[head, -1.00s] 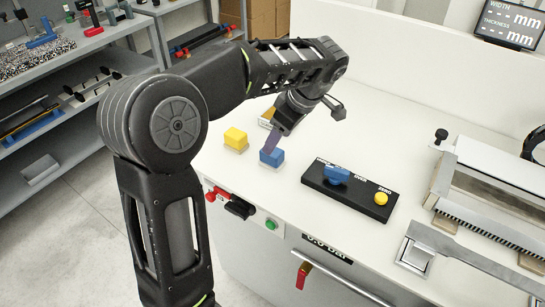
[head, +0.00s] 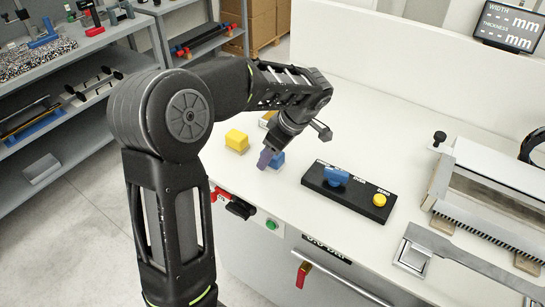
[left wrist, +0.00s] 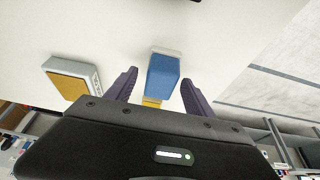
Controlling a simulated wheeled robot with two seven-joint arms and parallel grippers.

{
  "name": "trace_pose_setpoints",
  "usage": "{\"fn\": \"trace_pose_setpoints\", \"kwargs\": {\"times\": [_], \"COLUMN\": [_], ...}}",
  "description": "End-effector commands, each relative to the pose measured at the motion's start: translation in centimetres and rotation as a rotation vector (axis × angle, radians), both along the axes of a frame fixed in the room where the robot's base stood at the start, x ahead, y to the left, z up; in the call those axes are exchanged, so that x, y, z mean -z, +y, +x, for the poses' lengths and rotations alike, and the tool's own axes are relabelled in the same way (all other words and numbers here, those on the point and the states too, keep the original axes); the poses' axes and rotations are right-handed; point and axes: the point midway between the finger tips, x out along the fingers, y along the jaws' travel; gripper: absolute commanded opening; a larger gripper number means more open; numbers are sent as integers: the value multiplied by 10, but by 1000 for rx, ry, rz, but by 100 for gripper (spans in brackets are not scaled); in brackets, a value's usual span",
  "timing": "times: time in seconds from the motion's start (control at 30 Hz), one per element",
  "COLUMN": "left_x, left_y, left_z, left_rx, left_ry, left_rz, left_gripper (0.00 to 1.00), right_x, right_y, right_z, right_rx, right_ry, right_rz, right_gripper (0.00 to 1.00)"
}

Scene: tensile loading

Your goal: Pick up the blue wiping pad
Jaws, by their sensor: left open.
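The blue wiping pad (head: 278,160) sits on the white bench top, partly hidden behind my left gripper in the head view. In the left wrist view the blue pad (left wrist: 163,76) has a pale base and lies between and beyond the two fingers. My left gripper (head: 264,160) points down at the pad's near left side. In the left wrist view the left gripper (left wrist: 160,88) is open, with its fingers apart on either side of the pad and a gap visible beside each. Nothing is held. My right gripper is in neither view.
A yellow pad (head: 236,140) stands just left of the blue one, and a box with an orange-yellow face (left wrist: 68,84) lies near it. A black control panel (head: 348,193) with a blue knob and yellow button is to the right. The bench's front edge is close.

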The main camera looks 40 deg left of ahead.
Motion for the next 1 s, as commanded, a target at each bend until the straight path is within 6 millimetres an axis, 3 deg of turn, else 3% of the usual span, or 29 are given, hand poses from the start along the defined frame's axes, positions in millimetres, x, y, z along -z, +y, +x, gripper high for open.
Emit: {"fn": "trace_pose_setpoints", "kwargs": {"times": [0.43, 1.0], "left_x": [0, 0], "left_y": [0, 0], "left_z": [0, 0], "left_rx": [0, 0], "left_ry": [0, 0], "left_rz": [0, 0], "left_gripper": [62, 16], "right_x": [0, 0], "right_y": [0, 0], "right_z": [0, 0], "right_rx": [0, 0], "right_ry": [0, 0], "right_rz": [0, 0], "right_gripper": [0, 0]}}
